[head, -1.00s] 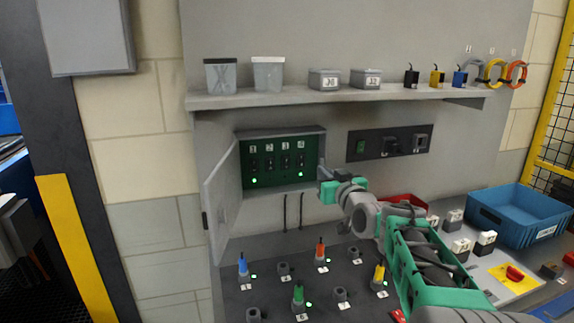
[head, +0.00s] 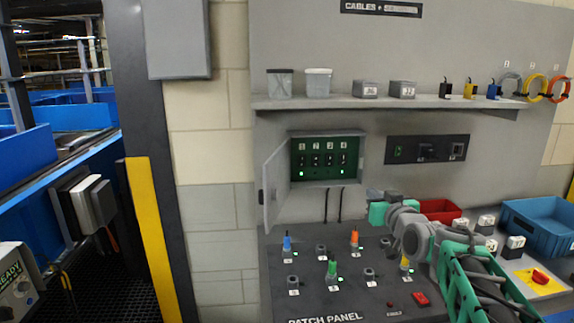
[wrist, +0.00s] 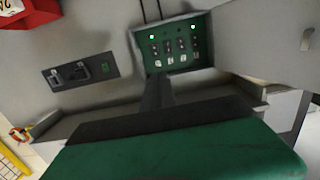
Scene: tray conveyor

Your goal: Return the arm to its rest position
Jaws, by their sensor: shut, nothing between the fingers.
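My gripper (head: 378,196) is in front of the panel, to the lower right of the open switch cabinet (head: 362,160). It is small in the head view, and its jaws look shut and empty. In the wrist view the green gripper body fills the lower part, with dark fingers (wrist: 157,95) close together pointing at the cabinet (wrist: 140,48). My arm reaches in from the lower right and is bent at the elbow. The cabinet door (head: 278,184) stands open to the left. Inside, switches 1 to 4 sit on a green board with two green lights lit.
The patch panel (head: 310,296) with coloured plugs lies below. A red bin (head: 438,207) and a blue bin (head: 548,226) stand at the right, close to my arm. A shelf (head: 400,102) with boxes and cables runs above. A yellow-edged post (head: 150,245) stands left.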

